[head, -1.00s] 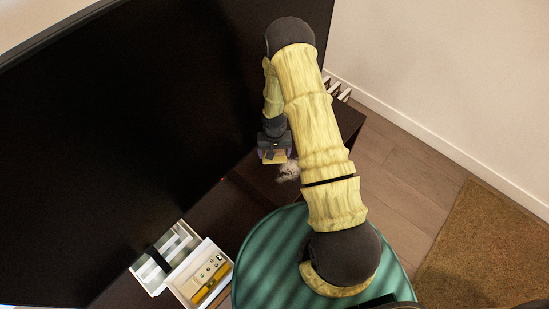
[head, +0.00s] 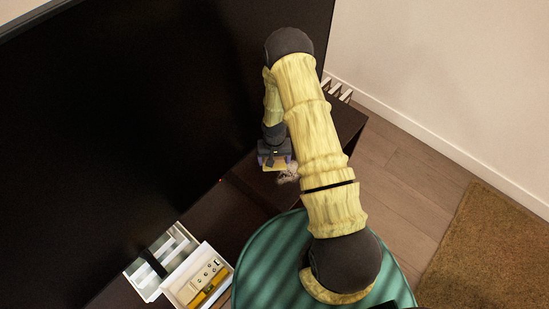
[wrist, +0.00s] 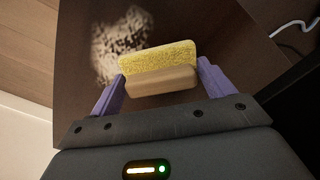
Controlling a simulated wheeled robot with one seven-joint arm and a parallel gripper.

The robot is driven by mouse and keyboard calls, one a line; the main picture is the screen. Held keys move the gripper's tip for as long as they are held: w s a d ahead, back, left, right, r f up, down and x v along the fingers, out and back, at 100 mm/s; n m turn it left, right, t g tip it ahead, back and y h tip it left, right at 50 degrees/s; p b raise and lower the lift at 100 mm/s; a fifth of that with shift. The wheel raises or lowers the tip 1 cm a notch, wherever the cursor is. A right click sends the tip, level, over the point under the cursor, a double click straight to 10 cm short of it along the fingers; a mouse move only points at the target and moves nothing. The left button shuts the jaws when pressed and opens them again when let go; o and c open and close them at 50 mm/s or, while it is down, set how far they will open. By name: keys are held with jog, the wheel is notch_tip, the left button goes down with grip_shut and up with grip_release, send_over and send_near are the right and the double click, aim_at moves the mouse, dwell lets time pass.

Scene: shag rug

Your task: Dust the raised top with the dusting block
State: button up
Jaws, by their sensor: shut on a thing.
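The dusting block has a yellow sponge face (wrist: 158,57) and a tan back; it also shows small in the head view (head: 274,167). My gripper (wrist: 162,82) is shut on it, with a purple finger at each end. The raised top is a dark brown surface (wrist: 200,25) under the block. A pale, speckled dust patch (wrist: 121,42) lies on it, beyond and left of the block in the wrist view. In the head view the patch (head: 289,173) is partly hidden by my arm. I cannot tell whether the block touches the top.
A big black screen (head: 130,130) stands along the left of the top. A white tray (head: 198,278) with small items sits at the lower left. White slats (head: 338,88) show past the far end. A white cable (wrist: 293,28) is at the right in the wrist view.

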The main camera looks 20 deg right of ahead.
aim_at(282, 167)
jog(key=shift+f+b, duration=0.3)
jog(key=shift+f, duration=0.4)
jog(key=shift+f+b, duration=0.65)
jog(key=shift+f, duration=0.35)
dwell(0.4)
jog(key=shift+s+d+r+p, duration=0.1)
jog(key=shift+s+d+p, duration=0.3)
jog(key=shift+s, duration=0.3)
jog(key=shift+s+d+r+p, duration=0.1)
jog(key=shift+s+d+p, duration=0.2)
jog(key=shift+s+d, duration=0.3)
jog(key=shift+s+f, duration=0.1)
jog(key=shift+s, duration=0.1)
jog(key=shift+s+d+f+p, duration=0.1)
jog(key=shift+s+d+p, duration=0.1)
jog(key=shift+s+d, duration=0.45)
jog(key=shift+s+d+f+p, duration=0.15)
jog(key=shift+s+d, duration=0.2)
jog(key=shift+s, duration=0.5)
jog(key=shift+r, duration=0.1)
